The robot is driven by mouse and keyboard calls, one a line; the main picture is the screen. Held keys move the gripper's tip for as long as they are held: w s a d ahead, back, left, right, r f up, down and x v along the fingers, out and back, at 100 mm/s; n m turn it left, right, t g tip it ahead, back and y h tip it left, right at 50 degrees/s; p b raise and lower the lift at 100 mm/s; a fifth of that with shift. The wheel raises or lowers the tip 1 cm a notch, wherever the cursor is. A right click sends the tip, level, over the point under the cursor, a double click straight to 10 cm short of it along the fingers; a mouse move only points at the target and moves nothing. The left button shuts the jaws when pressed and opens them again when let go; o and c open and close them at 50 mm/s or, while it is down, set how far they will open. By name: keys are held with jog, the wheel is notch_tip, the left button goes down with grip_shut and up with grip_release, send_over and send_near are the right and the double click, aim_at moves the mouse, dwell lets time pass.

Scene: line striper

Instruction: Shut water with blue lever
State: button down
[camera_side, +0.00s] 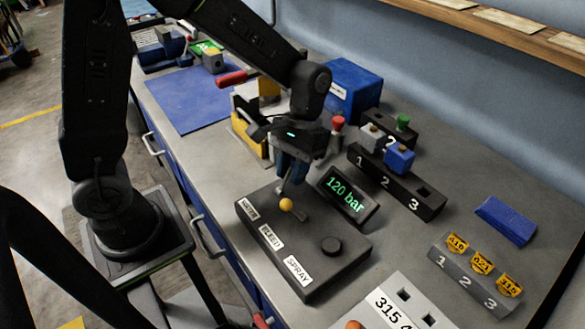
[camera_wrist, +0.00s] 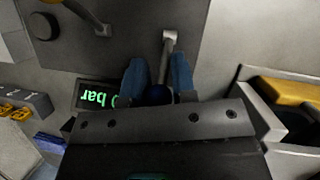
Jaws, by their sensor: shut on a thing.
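The blue lever (camera_wrist: 159,94) shows in the wrist view as a dark blue ball on a silver shaft, between the two blue fingers of my gripper (camera_wrist: 159,80). My gripper is shut on it. In the side view my gripper (camera_side: 291,178) points down over the back of the dark control box (camera_side: 323,262), near the WATER label (camera_side: 250,209); the blue ball is hidden there. A yellow-ball lever (camera_side: 286,205) stands close in front of my fingers. The display (camera_side: 347,194) beside the gripper reads 120 bar.
A black knob (camera_side: 331,246) stands on the box near the SPRAY label (camera_side: 298,270). Right of the display is a numbered rack (camera_side: 420,203) with coloured blocks. A yellow-and-white bin (camera_side: 247,134) stands behind my gripper. A blue mat (camera_side: 190,98) lies farther left.

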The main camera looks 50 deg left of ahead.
aim_at(279, 191)
jog(key=shift+d+r, duration=0.1)
jog(key=t, duration=0.1)
jog(key=s+t, duration=0.1)
jog(key=t, duration=0.1)
jog(key=shift+s+r, duration=0.2)
jog(key=shift+r, duration=0.15)
jog(key=shift+s+r+t, duration=0.1)
jog(key=shift+s+t, duration=0.35)
jog(key=shift+t, duration=0.65)
jog(key=shift+s+t, duration=0.45)
jog(key=shift+t, duration=0.65)
jog(key=shift+m, duration=0.3)
jog(key=c, duration=1)
grip_release()
jog(key=v, duration=1.4)
jog(key=shift+s, duration=0.2)
